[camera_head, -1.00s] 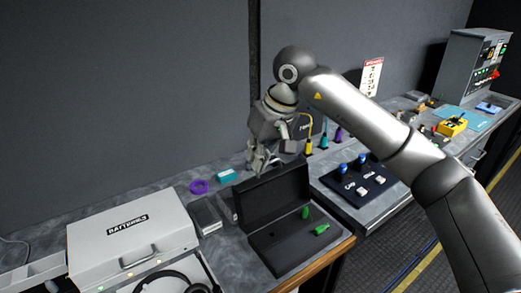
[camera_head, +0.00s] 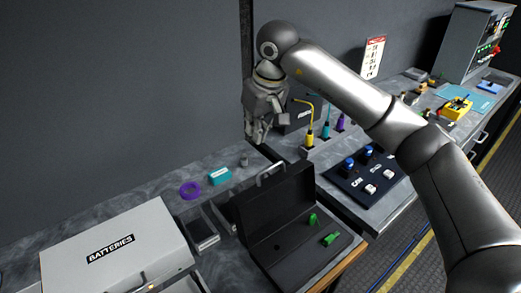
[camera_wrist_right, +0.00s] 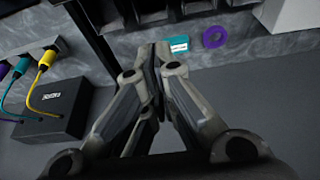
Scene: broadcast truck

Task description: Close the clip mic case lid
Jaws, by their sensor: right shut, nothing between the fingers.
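The clip mic case is the black case (camera_head: 293,262) on the grey bench. Its lid (camera_head: 268,205) stands open and upright, with a handle (camera_head: 270,172) on its top edge. Green clip pieces (camera_head: 330,239) lie in the case's base. My right gripper (camera_head: 256,139) is shut and empty, above and behind the lid, apart from it. In the right wrist view its fingertips (camera_wrist_right: 156,52) meet over the bench. My left gripper is not in view.
A white BATTERIES case (camera_head: 115,250) stands left of the black case. A purple ring (camera_head: 190,190) and a teal box (camera_head: 219,176) lie behind it. Yellow, teal and purple plugs (camera_head: 310,138) and a dark button panel (camera_head: 362,179) are to the right.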

